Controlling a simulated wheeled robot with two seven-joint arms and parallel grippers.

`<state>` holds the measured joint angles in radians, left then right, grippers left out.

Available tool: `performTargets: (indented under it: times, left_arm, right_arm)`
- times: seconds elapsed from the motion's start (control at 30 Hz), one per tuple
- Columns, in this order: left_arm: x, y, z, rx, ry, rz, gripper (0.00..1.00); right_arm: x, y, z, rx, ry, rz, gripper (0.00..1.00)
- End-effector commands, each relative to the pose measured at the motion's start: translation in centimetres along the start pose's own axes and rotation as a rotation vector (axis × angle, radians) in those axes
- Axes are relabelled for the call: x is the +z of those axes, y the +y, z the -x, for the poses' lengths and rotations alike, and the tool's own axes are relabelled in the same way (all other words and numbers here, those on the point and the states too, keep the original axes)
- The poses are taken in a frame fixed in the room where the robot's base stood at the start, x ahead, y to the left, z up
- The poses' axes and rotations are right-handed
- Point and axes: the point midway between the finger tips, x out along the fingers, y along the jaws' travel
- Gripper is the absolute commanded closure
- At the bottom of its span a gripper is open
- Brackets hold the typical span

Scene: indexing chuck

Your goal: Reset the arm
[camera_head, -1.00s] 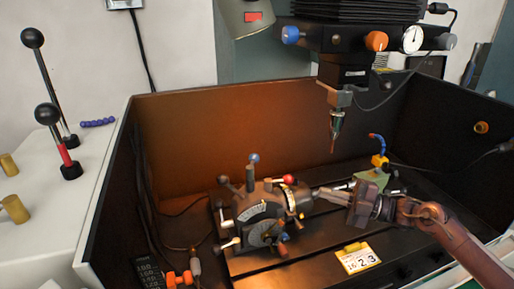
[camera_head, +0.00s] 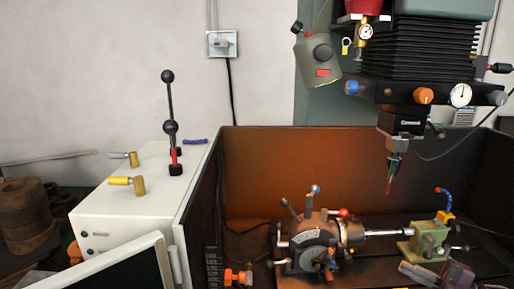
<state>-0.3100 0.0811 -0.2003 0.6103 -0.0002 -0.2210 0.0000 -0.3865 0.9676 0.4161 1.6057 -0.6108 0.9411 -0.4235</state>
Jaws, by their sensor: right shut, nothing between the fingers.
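The indexing chuck (camera_head: 312,240) sits on the machine bed inside the enclosure. It has a dark graduated body, several ball-ended levers and a red knob. A silver rod (camera_head: 386,233) reaches from its right side to a green tailstock (camera_head: 427,241). My right gripper (camera_head: 408,269) is at the bottom right, in front of and below the tailstock, apart from the chuck. It is shut and holds nothing; the lower frame edge cuts off part of its arm. My left gripper is out of view.
The enclosure's brown back wall (camera_head: 300,175) stands behind the chuck. The spindle head (camera_head: 400,120) hangs above the bed. A white cabinet (camera_head: 125,205) with levers and a dark monitor (camera_head: 120,270) are at the left. An orange-knobbed fitting (camera_head: 240,276) lies left of the chuck.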

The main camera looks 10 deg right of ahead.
Motion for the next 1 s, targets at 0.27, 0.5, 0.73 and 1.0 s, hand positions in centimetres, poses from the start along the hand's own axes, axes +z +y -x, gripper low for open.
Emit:
performTargets:
  times: [0.27,0.5,0.73,1.0]
  left_arm:
    - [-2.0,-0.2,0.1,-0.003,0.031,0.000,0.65]
    - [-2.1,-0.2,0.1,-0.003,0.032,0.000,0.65]
    - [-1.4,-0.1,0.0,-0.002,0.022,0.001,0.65]
    - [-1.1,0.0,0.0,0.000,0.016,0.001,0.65]
  right_arm:
    - [0.6,-2.2,-1.0,-0.018,-0.074,-0.033,1.00]
    - [1.3,-5.5,-2.5,-0.044,-0.194,-0.088,1.00]
    - [1.8,-10.0,-4.2,-0.071,-0.383,-0.183,1.00]
    - [0.2,-17.2,-6.2,-0.091,-0.776,-0.435,1.00]
